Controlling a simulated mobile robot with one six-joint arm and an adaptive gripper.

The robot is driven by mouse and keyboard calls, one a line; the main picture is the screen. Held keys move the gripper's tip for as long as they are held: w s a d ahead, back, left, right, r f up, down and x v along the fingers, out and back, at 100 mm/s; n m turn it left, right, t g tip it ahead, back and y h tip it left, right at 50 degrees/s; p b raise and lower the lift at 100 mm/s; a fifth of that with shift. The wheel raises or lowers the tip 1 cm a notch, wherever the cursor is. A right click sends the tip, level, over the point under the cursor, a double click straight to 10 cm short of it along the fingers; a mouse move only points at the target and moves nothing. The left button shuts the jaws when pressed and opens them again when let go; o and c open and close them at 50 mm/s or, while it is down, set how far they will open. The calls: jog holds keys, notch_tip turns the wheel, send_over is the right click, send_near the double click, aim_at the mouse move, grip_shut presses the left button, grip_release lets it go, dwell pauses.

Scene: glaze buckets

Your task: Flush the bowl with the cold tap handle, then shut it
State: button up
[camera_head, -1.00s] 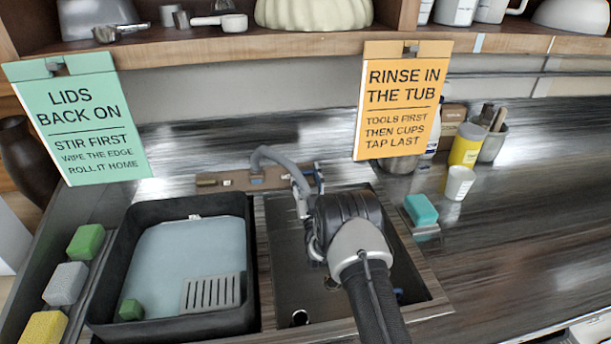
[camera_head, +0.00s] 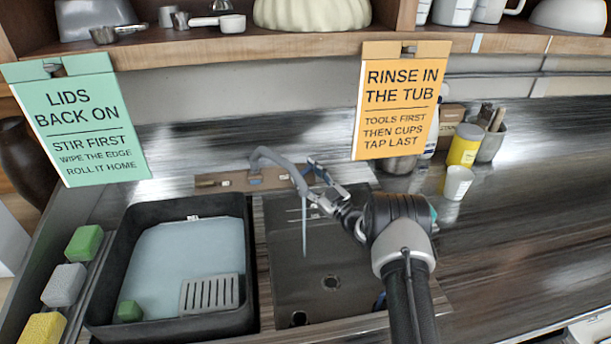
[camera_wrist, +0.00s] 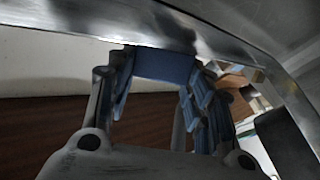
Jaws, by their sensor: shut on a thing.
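The grey tap (camera_head: 270,155) arches over the dark sink bowl (camera_head: 290,265) in the head view. A thin pale stream of water (camera_head: 304,230) falls from its spout into the bowl. My gripper (camera_head: 314,172) is at the right end of the tap, shut on the blue cold tap handle. In the wrist view the blue handle (camera_wrist: 165,65) sits between the fingertips of my gripper (camera_wrist: 160,75). My fingers hide much of the handle in the head view. My wrist and forearm cover the bowl's right side.
A black tub (camera_head: 110,290) left of the bowl holds pale liquid, a slotted grey piece (camera_head: 212,295) and a green sponge (camera_head: 129,311). Sponges line the left edge. A yellow jar (camera_head: 464,146) and white cup (camera_head: 458,182) stand right. Signs hang from the shelf.

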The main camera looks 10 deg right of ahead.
jog(key=shift+n+g+y, duration=0.5)
jog(key=shift+n+g, duration=0.1)
jog(key=o, duration=1.1)
jog(key=shift+c, duration=0.2)
jog(key=shift+r, duration=0.1)
notch_tip(320, 180, up, 10)
